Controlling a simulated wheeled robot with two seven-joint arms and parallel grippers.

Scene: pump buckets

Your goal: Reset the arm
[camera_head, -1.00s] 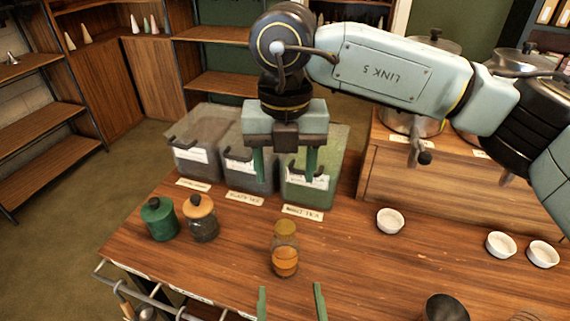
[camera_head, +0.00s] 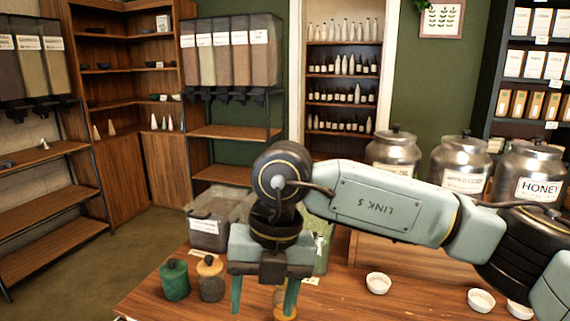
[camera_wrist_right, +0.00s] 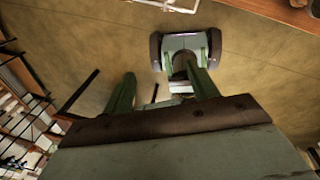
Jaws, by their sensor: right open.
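My right arm reaches in from the right in the head view. Its gripper (camera_head: 263,296) points down over the counter with its two green fingers apart and nothing between them. It hangs in front of the clear bins and partly hides them. In the right wrist view the two fingers (camera_wrist_right: 160,88) are also apart and empty, with the floor beyond. My left gripper does not show in the head view.
A green jar (camera_head: 174,281) and a wooden-lidded jar (camera_head: 211,283) stand left of the gripper on the wooden counter (camera_head: 340,300). An amber jar (camera_head: 284,314) is partly hidden by a finger. White bowls (camera_head: 378,283) and metal canisters (camera_head: 465,166) are on the right.

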